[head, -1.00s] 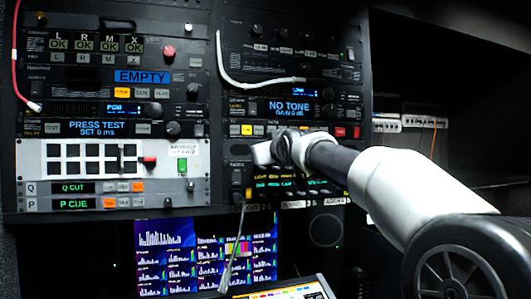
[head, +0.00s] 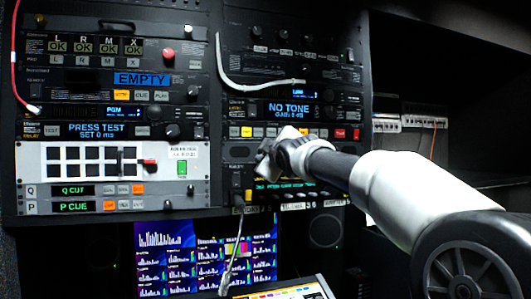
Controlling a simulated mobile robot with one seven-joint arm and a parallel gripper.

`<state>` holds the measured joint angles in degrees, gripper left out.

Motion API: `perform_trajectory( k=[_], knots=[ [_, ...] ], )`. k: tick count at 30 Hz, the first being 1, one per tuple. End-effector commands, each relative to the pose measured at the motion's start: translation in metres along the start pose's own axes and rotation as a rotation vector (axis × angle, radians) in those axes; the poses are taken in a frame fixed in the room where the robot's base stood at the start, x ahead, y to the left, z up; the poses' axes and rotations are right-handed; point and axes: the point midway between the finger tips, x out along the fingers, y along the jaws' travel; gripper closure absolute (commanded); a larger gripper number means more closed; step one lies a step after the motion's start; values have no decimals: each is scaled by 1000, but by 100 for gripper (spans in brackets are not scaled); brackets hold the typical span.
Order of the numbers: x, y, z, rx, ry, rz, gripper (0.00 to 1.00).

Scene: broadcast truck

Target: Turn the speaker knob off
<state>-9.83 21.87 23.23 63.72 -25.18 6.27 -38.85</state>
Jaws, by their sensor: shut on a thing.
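My gripper (head: 266,165) is at the lower right rack panel, in front of a black unit with a green text display (head: 296,185). Its fingers are shut at the panel face, angled down and left. The speaker knob is hidden behind the fingers and wrist, so its pointer position cannot be read. The small writing on this display is too blurred to read fully.
A "NO TONE" unit (head: 291,108) with coloured buttons is just above my gripper. A white cable (head: 250,80) hangs higher up. Dark open space is at right.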

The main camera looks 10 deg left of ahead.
Motion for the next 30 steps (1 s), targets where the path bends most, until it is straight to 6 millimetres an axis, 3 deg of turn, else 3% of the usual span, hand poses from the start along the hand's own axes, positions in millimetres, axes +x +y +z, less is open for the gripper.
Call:
perform_trajectory(
  k=[17, 18, 20, 30],
  knots=[
    [0, 0, 0, -30, 0, 1, 100],
    [0, 0, 0, -30, 0, 1, 71],
    [0, 0, 0, -29, 0, 1, 61],
    [0, 0, 0, -28, 1, 1, 59]
  ],
)
